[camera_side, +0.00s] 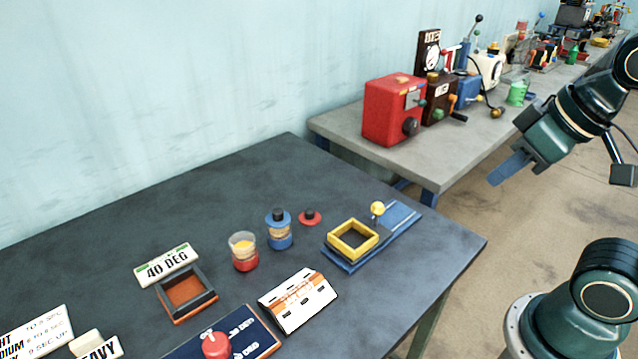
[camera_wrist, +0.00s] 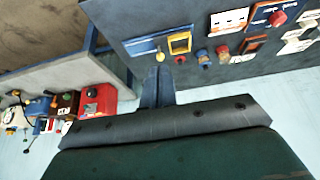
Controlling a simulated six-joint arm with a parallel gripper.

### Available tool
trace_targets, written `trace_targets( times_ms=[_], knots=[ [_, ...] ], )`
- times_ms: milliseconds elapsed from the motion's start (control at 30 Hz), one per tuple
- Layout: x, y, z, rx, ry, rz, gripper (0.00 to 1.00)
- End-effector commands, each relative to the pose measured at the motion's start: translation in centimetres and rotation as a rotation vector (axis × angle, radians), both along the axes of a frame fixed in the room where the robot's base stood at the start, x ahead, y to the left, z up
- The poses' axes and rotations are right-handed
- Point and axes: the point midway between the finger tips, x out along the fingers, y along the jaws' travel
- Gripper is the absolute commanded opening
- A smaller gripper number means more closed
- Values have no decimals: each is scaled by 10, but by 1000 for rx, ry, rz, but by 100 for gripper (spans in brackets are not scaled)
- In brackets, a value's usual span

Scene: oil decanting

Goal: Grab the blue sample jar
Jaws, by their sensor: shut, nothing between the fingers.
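The blue sample jar (camera_side: 279,230) stands upright on the dark table, with a blue lid and a black knob on top. In the wrist view the blue jar (camera_wrist: 203,57) is small, between the yellow frame and a red-based cup. My gripper (camera_side: 508,169) is at the upper right of the side view, raised in the air beyond the table's right edge and well away from the jar. Its blue fingers (camera_wrist: 158,86) are together and hold nothing.
A red-based clear cup (camera_side: 243,252) stands just left of the jar, and a red lid (camera_side: 310,217) lies right of it. A yellow frame (camera_side: 353,240) on a blue base is farther right. Signs and a brown tray (camera_side: 187,296) lie nearer. A grey bench (camera_side: 380,164) with machines stands behind.

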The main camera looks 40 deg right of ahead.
Motion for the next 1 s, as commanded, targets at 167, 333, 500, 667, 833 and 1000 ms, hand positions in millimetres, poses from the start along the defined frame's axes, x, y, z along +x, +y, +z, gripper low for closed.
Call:
trace_targets(
  times_ms=[167,333,500,667,833,1000],
  knots=[
    [0,0,0,0,0,0,0],
    [0,0,0,0,0,0,24],
    [0,0,0,0,0,0,57],
    [0,0,0,0,0,0,74],
    [0,0,0,0,0,0,74],
    [3,1,2,-4,4,15,74]
  ],
)
